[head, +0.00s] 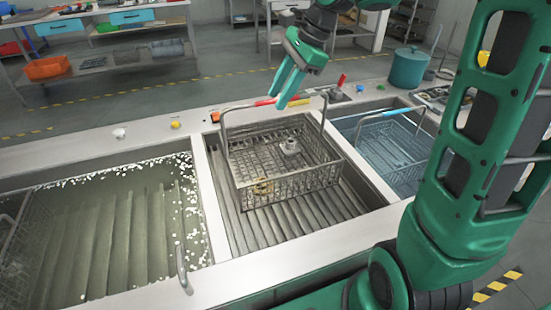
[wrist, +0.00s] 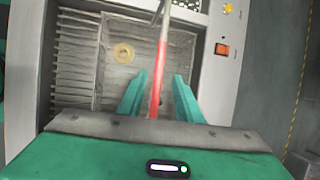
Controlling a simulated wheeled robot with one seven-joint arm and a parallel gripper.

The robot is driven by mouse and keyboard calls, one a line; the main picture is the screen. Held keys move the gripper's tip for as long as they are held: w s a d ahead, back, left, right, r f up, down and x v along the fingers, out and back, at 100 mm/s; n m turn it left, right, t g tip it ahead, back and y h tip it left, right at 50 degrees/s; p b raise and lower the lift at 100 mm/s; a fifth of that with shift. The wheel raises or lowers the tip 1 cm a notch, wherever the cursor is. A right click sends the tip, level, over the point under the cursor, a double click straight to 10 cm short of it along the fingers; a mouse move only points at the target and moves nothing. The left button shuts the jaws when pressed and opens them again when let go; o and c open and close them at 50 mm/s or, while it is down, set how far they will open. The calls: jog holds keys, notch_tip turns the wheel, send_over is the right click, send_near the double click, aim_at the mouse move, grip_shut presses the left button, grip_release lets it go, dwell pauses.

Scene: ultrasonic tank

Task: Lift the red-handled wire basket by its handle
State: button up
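The wire basket (head: 285,180) with the red handle (head: 266,102) sits in the middle tank, its handle standing upright above it. A brass ring (head: 262,187) and a grey metal part (head: 290,146) lie in the basket. My gripper (head: 278,98) points down at the handle, its two fingers apart. In the wrist view the red grip (wrist: 159,80) runs between the fingers of my gripper (wrist: 158,95), with a visible gap on each side. The fingers are not closed on it. The brass ring also shows in the wrist view (wrist: 123,53).
The left tank (head: 110,230) holds murky liquid with white foam bits and another basket at its left. The right tank (head: 385,140) holds blue liquid and a blue-handled basket (head: 400,111). A yellow knob (head: 175,124) and a red switch (wrist: 222,49) are on the rim.

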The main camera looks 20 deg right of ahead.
jog(key=s+x, duration=0.1)
jog(key=x, duration=0.5)
jog(key=shift+w+d+f, duration=0.2)
jog(key=shift+w, duration=0.2)
jog(key=shift+f, duration=0.2)
dwell(0.3)
grip_shut()
